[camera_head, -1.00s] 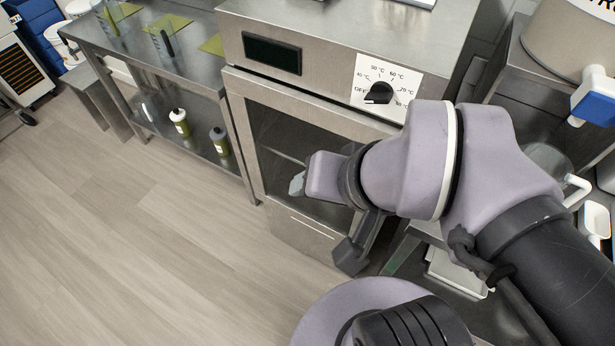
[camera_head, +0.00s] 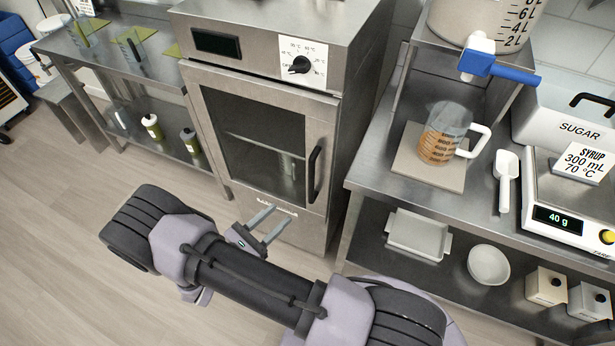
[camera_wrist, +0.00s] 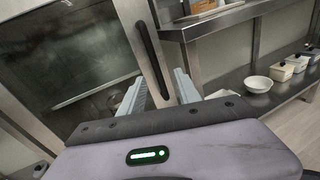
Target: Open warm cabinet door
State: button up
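The warm cabinet (camera_head: 262,90) is a steel box with a dark glass door (camera_head: 258,145), and the door is shut. Its black vertical handle (camera_head: 314,174) is on the right side of the door. In the wrist view the handle (camera_wrist: 153,58) stands beyond the fingers, at upper centre. My gripper (camera_head: 268,222) is in front of the lower door, left of and below the handle. Its two fingers are apart with nothing between them. In the wrist view my gripper (camera_wrist: 162,90) shows the fingers spread, apart from the handle. A black dial (camera_head: 300,66) is above the door.
To the right is a steel bench with a measuring jug (camera_head: 440,140), a scoop (camera_head: 506,178) and scales (camera_head: 570,205). Its lower shelf holds a white tray (camera_head: 417,236) and a bowl (camera_head: 488,265). Left of the cabinet is another table (camera_head: 100,62). The floor in front is clear.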

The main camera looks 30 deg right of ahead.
aim_at(310, 185)
jog(key=w+d+f+b, duration=0.1)
jog(key=w+d, duration=0.1)
jog(key=d, duration=0.3)
jog(key=w+d+n+t, duration=0.1)
jog(key=w+d, duration=0.2)
jog(key=d, duration=0.2)
jog(key=w+d+f+n+t+b, duration=0.1)
jog(key=w+d, duration=0.1)
jog(key=d, duration=0.3)
jog(key=shift+w+f+b, duration=0.3)
jog(key=shift+f, duration=0.05)
grip_shut()
dwell(0.6)
